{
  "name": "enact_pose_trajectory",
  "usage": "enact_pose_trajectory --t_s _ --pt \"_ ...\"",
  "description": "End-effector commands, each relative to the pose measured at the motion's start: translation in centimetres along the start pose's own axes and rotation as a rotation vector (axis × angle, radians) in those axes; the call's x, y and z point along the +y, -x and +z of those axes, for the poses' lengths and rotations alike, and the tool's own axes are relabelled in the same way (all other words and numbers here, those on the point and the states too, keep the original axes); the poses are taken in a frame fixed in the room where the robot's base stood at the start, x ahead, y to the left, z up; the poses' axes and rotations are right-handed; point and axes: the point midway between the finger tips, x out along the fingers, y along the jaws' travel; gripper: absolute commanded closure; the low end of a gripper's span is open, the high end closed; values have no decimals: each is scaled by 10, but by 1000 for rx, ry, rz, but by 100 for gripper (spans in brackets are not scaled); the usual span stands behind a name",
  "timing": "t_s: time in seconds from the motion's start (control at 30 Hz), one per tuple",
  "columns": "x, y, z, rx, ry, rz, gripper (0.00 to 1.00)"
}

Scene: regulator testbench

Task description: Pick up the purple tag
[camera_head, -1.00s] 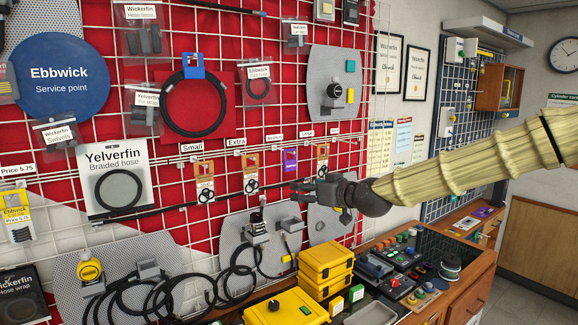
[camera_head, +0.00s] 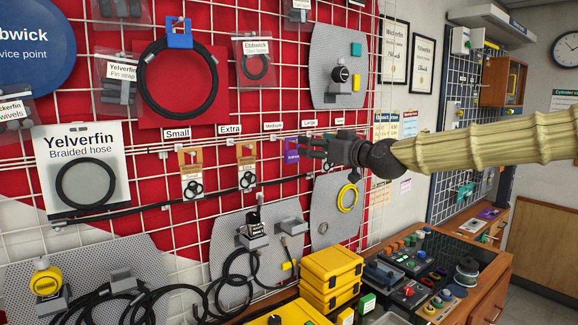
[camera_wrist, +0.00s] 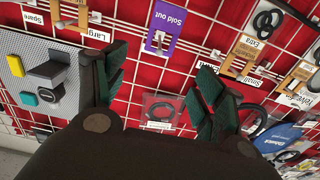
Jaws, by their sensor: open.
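The purple tag (camera_head: 291,152) hangs on the wire grid under the "Medium" label, just left of my gripper's fingertips in the head view. The wrist view shows this tag (camera_wrist: 165,28) upside down, reading "Sold out", on a metal hook ahead of the fingers. My gripper (camera_head: 306,146) is open and empty; in the wrist view its two dark green fingers (camera_wrist: 158,82) are spread wide, and the tag is beyond and between them. In the head view the gripper covers part of the tag's right side. I see no contact.
The wire grid (camera_head: 225,130) stands close behind. A grey panel (camera_head: 325,75) with a knob is above right. Yellow cases (camera_head: 332,262) are stacked below.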

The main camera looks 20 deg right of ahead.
Motion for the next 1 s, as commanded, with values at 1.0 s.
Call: enact_pose_trajectory --t_s 1.0 --pt "0 -56 14 0 1 0 30"
